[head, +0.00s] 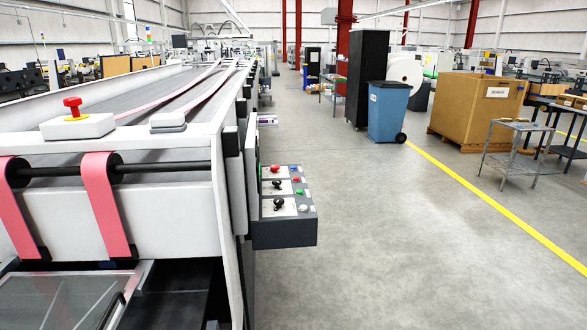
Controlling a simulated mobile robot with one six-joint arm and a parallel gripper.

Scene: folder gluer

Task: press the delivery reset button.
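A dark grey control box (283,233) is fixed to the right side of the folder gluer's end, facing up. On it are a red button (275,168), a blue button (294,168), a smaller red button (297,180), a green button (299,191) and a white button (303,208). Two black knobs sit on white plates at its left. No label is readable, so I cannot tell which one is the delivery reset button. My gripper is not in view.
A red mushroom button (73,107) stands on a white box on the machine's frame. Pink belts (106,205) run over a black shaft. The grey floor (400,245) right of the control box is clear. A blue bin (388,112), cardboard box (476,113) and small table (517,126) stand further off.

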